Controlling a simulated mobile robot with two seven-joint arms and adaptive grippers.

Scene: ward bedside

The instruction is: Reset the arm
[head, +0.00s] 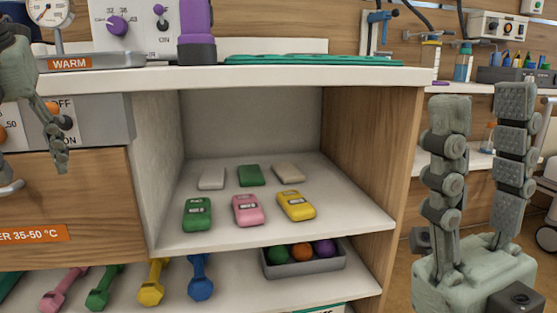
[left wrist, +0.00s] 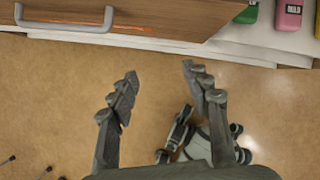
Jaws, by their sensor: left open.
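My left gripper (head: 58,150) is at the left edge of the head view, in front of the cabinet drawer (head: 85,200), and is only partly in the picture. In the left wrist view my left gripper (left wrist: 158,76) has its two fingers wide apart with nothing between them, over the brown floor (left wrist: 50,100). My right gripper (head: 481,100) stands at the right of the head view with its fingers pointing up. Its fingers are apart and nothing is between them.
The open shelf holds several small devices, among them a green (head: 198,214), a pink (head: 247,210) and a yellow one (head: 296,205). Dumbbells (head: 153,282) and a grey tray of balls (head: 310,268) are below. The worktop edge (head: 280,76) runs above. A drawer handle (left wrist: 65,24) sticks out.

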